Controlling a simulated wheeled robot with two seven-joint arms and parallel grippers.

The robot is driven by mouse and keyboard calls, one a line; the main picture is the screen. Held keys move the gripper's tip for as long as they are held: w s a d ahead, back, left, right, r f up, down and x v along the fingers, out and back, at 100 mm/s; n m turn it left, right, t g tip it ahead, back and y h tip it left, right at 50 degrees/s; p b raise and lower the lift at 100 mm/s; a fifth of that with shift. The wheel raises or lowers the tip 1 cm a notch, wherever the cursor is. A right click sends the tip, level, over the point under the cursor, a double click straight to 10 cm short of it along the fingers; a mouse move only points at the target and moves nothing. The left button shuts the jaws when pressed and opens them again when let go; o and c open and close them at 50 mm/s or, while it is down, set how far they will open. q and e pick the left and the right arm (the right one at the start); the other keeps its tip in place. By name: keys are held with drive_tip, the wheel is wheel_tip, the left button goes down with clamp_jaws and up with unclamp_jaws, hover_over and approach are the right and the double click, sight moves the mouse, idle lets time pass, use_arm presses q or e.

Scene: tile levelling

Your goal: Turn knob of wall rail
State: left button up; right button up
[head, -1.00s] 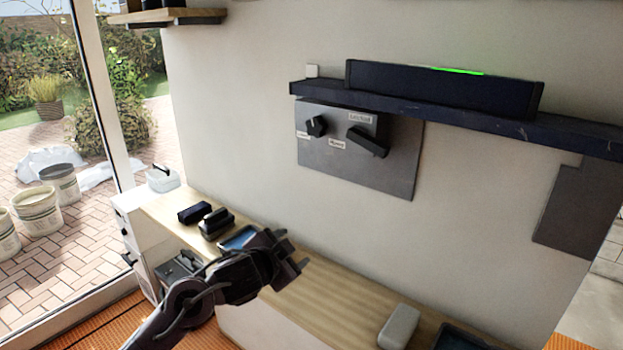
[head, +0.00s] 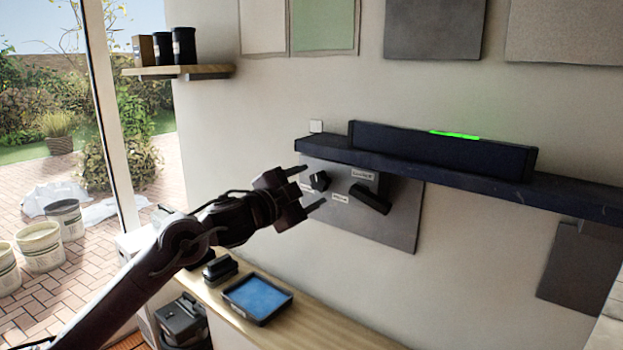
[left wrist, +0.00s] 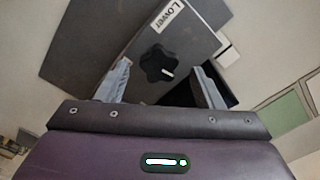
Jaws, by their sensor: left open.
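A dark wall rail (head: 440,162) runs along the wall with a long dark box on top bearing a green light strip (head: 455,134). Below it is a grey panel (head: 395,230) with a small black knob (head: 320,181) at its left and a larger black lever (head: 370,198) to the right. My left gripper (head: 312,188) is open, its fingertips in front of the panel's left part, around the knob in the picture. In the left wrist view the lobed knob (left wrist: 160,64) with a white mark shows between the open fingers, beside a "Lower" label (left wrist: 167,15). Contact cannot be told. My right gripper is not in view.
A wooden counter (head: 310,315) below holds a blue-filled tray (head: 257,297) and dark blocks (head: 220,269). A wall shelf (head: 180,71) with canisters is at the upper left. Grey wall panels hang above the rail. A glass door is at left.

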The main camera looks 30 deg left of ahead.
use_arm(q)
drive_tip(key=shift+w+p, duration=0.3)
drive_tip(key=shift+w, duration=0.55)
drive_tip(key=shift+d, duration=0.1)
drive_tip(key=shift+c, duration=0.3)
drive_tip(key=c, duration=0.9)
drive_tip(key=n+p, duration=0.2)
drive_tip(key=n, duration=0.1)
drive_tip(key=shift+r, duration=0.15)
drive_tip(key=shift+f+n+p, duration=0.2)
drive_tip(key=shift+n+p, duration=0.3)
drive_tip(key=shift+n, duration=0.4)
drive_tip(key=o, duration=1)
drive_tip(key=shift+c, duration=0.2)
